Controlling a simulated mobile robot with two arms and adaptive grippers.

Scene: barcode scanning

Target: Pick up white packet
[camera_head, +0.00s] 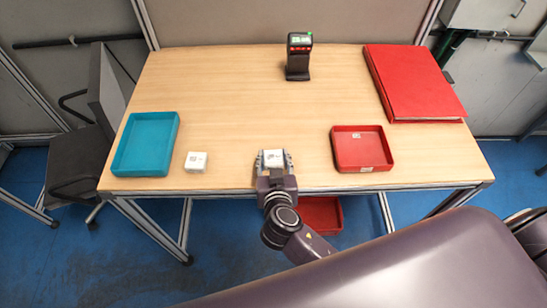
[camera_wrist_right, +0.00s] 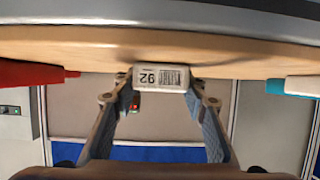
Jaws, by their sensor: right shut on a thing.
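A white packet (camera_head: 273,158) with dark print is between the fingers of my right gripper (camera_head: 271,163), near the front edge of the table. In the right wrist view, the same packet (camera_wrist_right: 160,77) shows a label with "92" and a barcode, and both fingers close on its sides. The frames do not clearly show whether it touches the tabletop. A second white packet (camera_head: 196,161) lies on the table to the left, apart from the gripper. My left gripper is not in view.
The wooden table (camera_head: 225,95) is clear in the middle. A teal tray (camera_head: 120,160) stands at the left and a red tray (camera_head: 345,132) at the right. A black scanner (camera_head: 298,66) with a green light stands at the back, and a red binder (camera_head: 415,85) lies back right.

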